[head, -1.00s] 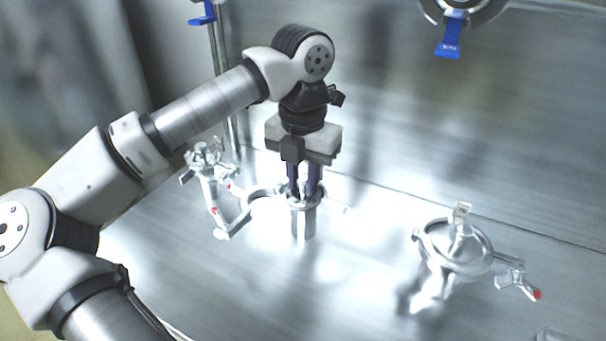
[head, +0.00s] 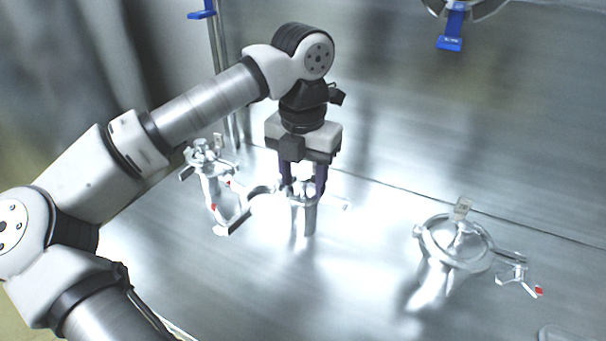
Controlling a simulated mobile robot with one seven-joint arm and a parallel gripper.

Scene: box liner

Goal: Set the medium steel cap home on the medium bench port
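The medium bench port (head: 304,216) is a steel tube standing on the bench near the middle of the head view. The medium steel cap (head: 302,187) appears to be on top of the port, between my fingers. Glare and the fingers hide most of it, so I cannot tell whether it sits flush. My gripper (head: 304,188) points straight down over the port. Its two dark fingers are spread apart, one on each side of the cap, and it is open.
A smaller port (head: 207,172) with clamp parts stands left, close to my gripper. An opened clamp ring (head: 262,196) lies beside the medium port. A larger port (head: 452,246) with its clamp stands right. The bench between is clear; a steel wall rises behind.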

